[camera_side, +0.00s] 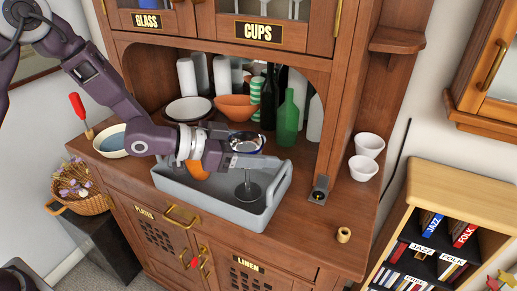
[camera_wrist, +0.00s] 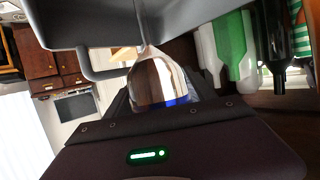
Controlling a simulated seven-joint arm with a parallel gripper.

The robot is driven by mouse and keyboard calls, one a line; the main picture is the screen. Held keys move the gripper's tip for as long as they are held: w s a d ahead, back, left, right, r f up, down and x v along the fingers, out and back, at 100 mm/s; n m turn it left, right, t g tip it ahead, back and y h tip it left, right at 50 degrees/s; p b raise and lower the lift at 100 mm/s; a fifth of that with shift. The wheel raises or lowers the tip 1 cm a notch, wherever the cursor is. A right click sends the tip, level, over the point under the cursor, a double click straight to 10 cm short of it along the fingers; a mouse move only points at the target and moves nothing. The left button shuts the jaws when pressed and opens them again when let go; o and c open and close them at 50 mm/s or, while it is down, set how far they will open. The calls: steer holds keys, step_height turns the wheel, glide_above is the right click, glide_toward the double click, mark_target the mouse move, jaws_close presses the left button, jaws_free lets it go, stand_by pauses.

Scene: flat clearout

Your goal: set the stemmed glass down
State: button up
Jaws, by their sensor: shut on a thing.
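The stemmed glass (camera_side: 248,188) is clear, with a dark-looking round foot and thin stem under my gripper (camera_side: 252,163) in the side view. It is upright over the floor of the grey tray (camera_side: 212,205). I cannot tell whether its foot touches the tray.
An orange item (camera_side: 197,171) shows in the tray beside my wrist. The counter front right is mostly clear.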

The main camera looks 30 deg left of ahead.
steer(key=o, duration=1.5)
steer(key=shift+f, duration=0.15)
steer(key=v, duration=1.2)
steer(key=shift+a, duration=0.15)
